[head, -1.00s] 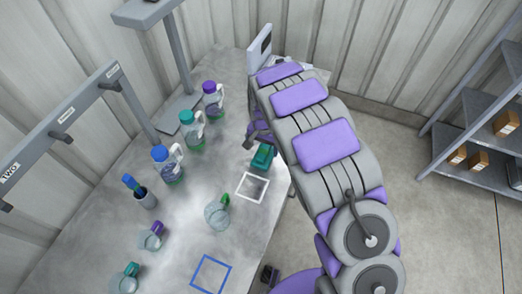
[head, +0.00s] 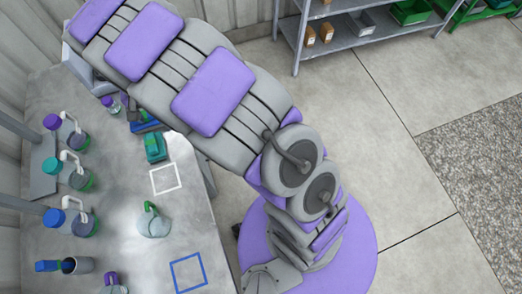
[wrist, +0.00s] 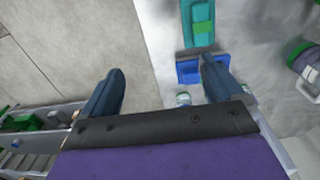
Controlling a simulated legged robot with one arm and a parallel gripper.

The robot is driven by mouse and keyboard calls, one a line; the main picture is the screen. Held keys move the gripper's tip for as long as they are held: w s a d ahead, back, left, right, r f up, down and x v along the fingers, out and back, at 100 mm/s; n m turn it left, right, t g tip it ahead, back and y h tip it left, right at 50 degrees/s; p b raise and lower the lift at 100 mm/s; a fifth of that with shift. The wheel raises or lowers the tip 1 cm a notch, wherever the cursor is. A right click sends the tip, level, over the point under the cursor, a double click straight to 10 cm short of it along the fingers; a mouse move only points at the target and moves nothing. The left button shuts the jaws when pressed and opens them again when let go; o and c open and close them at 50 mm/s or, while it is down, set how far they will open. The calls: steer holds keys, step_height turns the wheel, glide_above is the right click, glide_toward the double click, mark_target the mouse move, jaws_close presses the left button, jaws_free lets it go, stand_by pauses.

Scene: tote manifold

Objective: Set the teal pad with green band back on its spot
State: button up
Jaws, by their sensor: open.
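The teal pad with a green band (head: 155,147) lies on the grey table just beyond the white square outline (head: 165,179), outside it. In the wrist view the pad (wrist: 198,14) is at the top, its green band facing my gripper (wrist: 160,82). My gripper is open, with nothing between its fingers. Its right finger overlaps a blue item (wrist: 188,72) in the picture; I cannot tell whether they touch. The blue item also shows in the head view, partly hidden by my arm. A blue square outline (head: 188,272) is nearer the table's front.
A clear jug with a green handle (head: 153,222) stands near the white outline. A shelf rack (head: 350,25) stands at the back right.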

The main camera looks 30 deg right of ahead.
steer(key=s+d+r, duration=0.5)
steer(key=s+d, duration=0.1)
steer(key=d, duration=0.2)
steer(key=s+d+r, duration=0.6)
steer(key=s+d, duration=0.1)
steer(key=d, duration=0.1)
steer(key=s+d+g, duration=0.1)
steer(key=s+d, duration=0.2)
steer(key=s, duration=0.7)
steer(key=s+d+r+n, duration=0.1)
steer(key=s+d, duration=0.3)
steer(key=s, duration=0.6)
steer(key=shift+r+g, duration=0.3)
steer(key=shift+g, duration=0.1)
steer(key=shift+w+f, duration=0.1)
steer(key=shift+f+b, duration=0.55)
steer(key=shift+b, duration=0.1)
